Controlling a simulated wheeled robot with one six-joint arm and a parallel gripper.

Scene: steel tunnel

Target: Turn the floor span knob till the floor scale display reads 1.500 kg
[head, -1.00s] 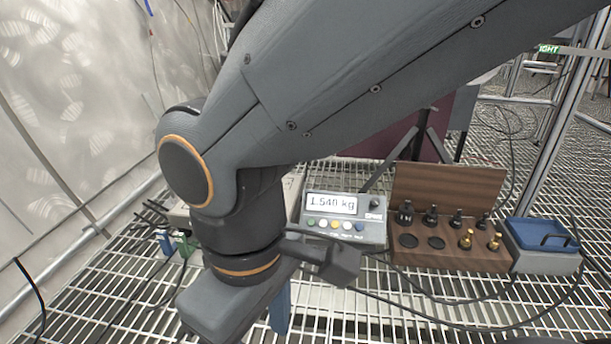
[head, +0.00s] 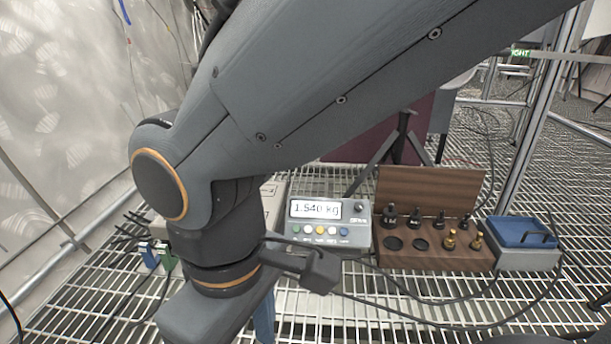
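The floor scale display (head: 315,209) reads 1.540 kg on the front of a grey console. The dark floor span knob (head: 361,208) sits at the console's upper right, with a small label under it. Several coloured buttons run below the display. My arm crosses in front of the console's left side. The scale's pale body (head: 272,200) is mostly hidden behind my arm.
A wooden weight case (head: 440,187) with black and brass weights stands open right of the console. A blue-lidded grey box (head: 526,232) is beside it. Cables cross the wire-grid floor in front. A metal post (head: 540,120) rises at right.

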